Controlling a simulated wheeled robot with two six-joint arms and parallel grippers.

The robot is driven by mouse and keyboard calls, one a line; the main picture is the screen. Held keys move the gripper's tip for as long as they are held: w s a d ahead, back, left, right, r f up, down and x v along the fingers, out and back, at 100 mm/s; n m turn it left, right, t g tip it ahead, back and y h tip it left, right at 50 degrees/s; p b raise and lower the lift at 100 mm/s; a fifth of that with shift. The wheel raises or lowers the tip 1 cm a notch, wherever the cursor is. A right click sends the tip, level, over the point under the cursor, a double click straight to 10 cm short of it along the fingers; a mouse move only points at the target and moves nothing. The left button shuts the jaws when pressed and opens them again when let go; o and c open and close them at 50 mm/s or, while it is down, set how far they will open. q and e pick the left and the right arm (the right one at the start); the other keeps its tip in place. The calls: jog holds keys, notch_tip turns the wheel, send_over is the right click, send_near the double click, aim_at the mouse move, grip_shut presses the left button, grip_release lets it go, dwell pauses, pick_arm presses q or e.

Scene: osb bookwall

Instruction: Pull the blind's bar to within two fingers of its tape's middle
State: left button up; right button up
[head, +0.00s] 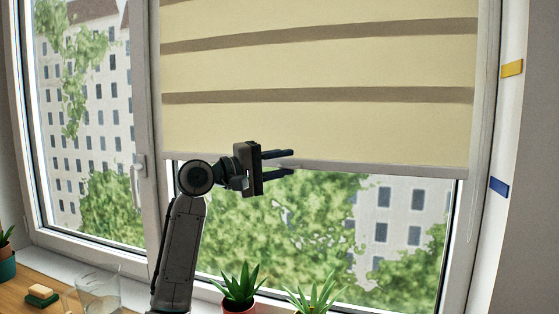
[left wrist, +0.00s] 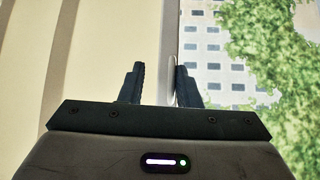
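The cream blind (head: 320,125) with brown stripes covers the upper part of the right window pane. Its pale bar (head: 390,171) runs along the lower edge, its right end a little higher in the picture than the blue tape (head: 499,187). A yellow tape (head: 512,68) sits higher on the same frame post. My left gripper (head: 291,163) is open, with one finger above the bar's line and one below. In the left wrist view the bar (left wrist: 171,65) shows between the fingers, nearer the right one; contact cannot be told. My right gripper is not in view.
Potted plants (head: 240,288) stand on the sill below the blind. A glass jar (head: 98,292) and a sponge (head: 42,295) are at the lower left. A window handle (head: 139,165) is on the middle post. The space right of my gripper is free.

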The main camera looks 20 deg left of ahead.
pick_arm(q)
jog(key=s+d+p, duration=0.2)
jog(key=s, duration=0.5)
jog(key=s+d+r+p, duration=0.1)
jog(key=s+d+p, duration=0.1)
jog(key=s, duration=0.6)
jog(key=shift+s+d+r, duration=0.15)
jog(key=shift+s+r, duration=0.1)
jog(key=shift+s, duration=0.05)
jog(key=shift+w, duration=0.1)
jog(key=shift+c, duration=1.6)
jog(key=w+a+m+y+p, duration=0.1)
jog(key=w+a+m+y, duration=0.25)
jog(key=m, duration=1.15)
jog(key=w+a+m+y, duration=0.3)
jog(key=a+m+y, duration=0.1)
jog(key=m, duration=1)
jog(key=shift+t, duration=0.5)
jog(key=p+x, duration=0.1)
jog(key=x, duration=0.2)
jog(key=p+x, duration=0.1)
jog(key=x, duration=0.2)
jog(key=p+x, duration=0.1)
jog(key=x, duration=0.2)
jog(key=shift+w+d+r, duration=0.15)
jog(key=shift+w+r, duration=0.05)
jog(key=shift+r, duration=0.05)
jog(key=shift+f, duration=0.1)
